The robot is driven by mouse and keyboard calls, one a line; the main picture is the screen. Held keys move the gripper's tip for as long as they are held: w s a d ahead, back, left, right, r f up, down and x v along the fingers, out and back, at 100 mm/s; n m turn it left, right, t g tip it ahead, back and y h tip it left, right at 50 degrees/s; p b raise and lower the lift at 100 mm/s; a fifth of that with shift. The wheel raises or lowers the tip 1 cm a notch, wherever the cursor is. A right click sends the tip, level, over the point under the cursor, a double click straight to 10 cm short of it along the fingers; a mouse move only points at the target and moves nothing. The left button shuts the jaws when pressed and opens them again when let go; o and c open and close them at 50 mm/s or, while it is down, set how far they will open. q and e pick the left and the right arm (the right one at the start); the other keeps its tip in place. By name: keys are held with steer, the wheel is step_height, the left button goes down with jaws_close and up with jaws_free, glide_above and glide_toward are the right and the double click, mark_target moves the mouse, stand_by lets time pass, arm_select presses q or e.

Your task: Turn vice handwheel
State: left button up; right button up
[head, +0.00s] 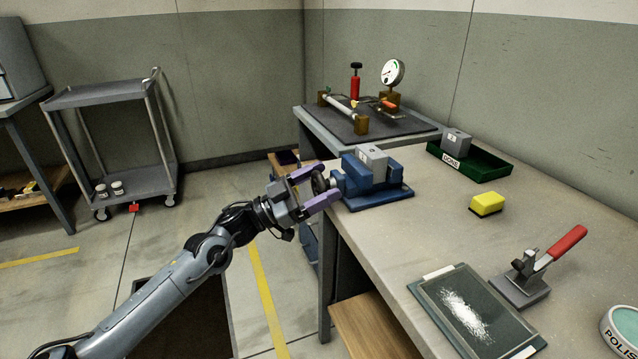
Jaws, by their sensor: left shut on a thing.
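A blue vice (371,184) stands at the left edge of the workbench, with a grey block (372,158) between its jaws. The vice handwheel (320,182) is a small dark wheel on the vice's left side, facing my arm. My left gripper (322,186) reaches in from the left with its purple fingers on either side of the handwheel. It is shut on the handwheel, which is partly hidden by the fingers. My right gripper does not show.
On the workbench (410,235) are a green tray (492,168) with a grey block, a yellow sponge (486,204), a red-handled toggle clamp (530,272) and a dark plate with white powder (465,312). A gauge rig (375,105) stands behind. A grey cart (115,183) is at left.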

arm_select(q)
steer(key=shift+r+m+g+p, duration=0.15)
steer(key=shift+m+g+p, duration=0.55)
steer(key=shift+m, duration=0.4)
steer(key=shift+m+g+p, duration=0.3)
steer(key=shift+m+p, duration=0.25)
steer(key=shift+m, duration=0.35)
steer(key=m+g, duration=0.1)
steer(key=m, duration=0.1)
steer(key=m+g+p, duration=0.1)
steer(key=m, duration=0.1)
steer(key=shift+s+f, duration=0.15)
steer(key=shift+f, duration=0.05)
steer(key=shift+f+m, duration=0.1)
steer(key=shift+m, duration=0.5)
steer(key=o, duration=0.9)
steer(key=shift+o, duration=0.3)
steer(key=shift+g, duration=0.4)
